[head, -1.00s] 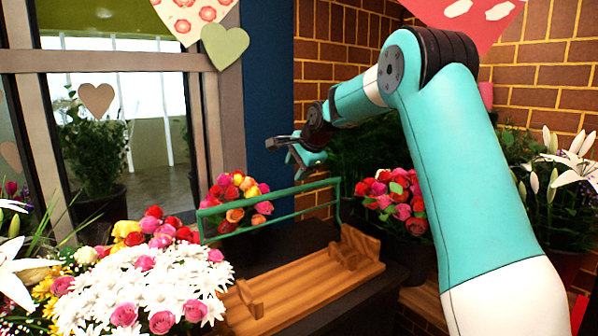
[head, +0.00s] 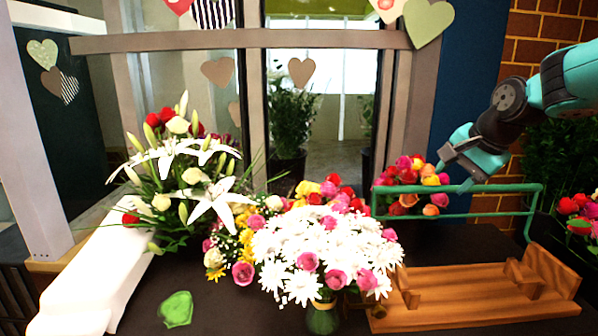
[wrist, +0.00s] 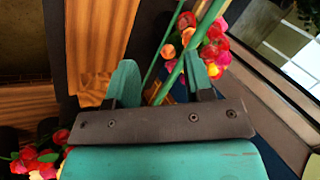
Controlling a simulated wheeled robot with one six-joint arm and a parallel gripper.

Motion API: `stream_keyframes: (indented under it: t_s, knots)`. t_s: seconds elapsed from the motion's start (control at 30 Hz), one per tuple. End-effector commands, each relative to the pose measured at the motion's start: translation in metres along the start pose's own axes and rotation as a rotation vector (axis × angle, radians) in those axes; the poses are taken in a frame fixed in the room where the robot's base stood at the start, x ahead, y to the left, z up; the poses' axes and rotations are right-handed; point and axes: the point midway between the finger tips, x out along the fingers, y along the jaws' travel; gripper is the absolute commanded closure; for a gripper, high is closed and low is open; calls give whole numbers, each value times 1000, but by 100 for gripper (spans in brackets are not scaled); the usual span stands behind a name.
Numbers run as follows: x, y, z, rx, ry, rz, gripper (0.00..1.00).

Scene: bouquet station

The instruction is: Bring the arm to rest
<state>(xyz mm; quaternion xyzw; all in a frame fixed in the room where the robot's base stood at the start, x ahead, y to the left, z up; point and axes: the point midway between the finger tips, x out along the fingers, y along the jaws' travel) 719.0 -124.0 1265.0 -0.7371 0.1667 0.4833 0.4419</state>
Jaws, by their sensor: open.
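My gripper (head: 456,172) is at the upper right in the head view, beside the green rail and in front of the rose bunch. In the wrist view my gripper (wrist: 160,82) shows two teal fingers standing apart. Nothing is between them in its grasp. The wooden stand and part of the green rail lie beyond the fingers. The arm reaches in from the right edge of the head view, and its upper part is out of the picture.
A wooden stand (head: 455,290) and a green rail (head: 480,214) are on the dark counter. A large white daisy bouquet (head: 325,250) stands at centre, with white lilies (head: 215,205) to its left. Mixed roses (head: 408,202) stand behind the rail. A brick wall (head: 530,40) is at right.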

Motion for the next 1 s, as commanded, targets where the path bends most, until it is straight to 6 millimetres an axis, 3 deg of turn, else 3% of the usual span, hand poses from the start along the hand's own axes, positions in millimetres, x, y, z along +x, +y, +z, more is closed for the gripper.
stream_keyframes:
  t_s: [0.03,0.2,0.3,0.4,0.5,0.6,1.0]
  knots:
    - [-7,1,45,-148,-58,6,52]
    - [-31,34,175,-656,-253,6,52]
    - [-46,68,238,-934,-362,-17,52]
    - [-58,103,284,-1159,-453,-47,52]
    - [-67,129,312,-1313,-516,-76,52]
    - [-72,145,323,-1395,-550,-93,52]
    - [-73,149,326,-1417,-560,-97,52]
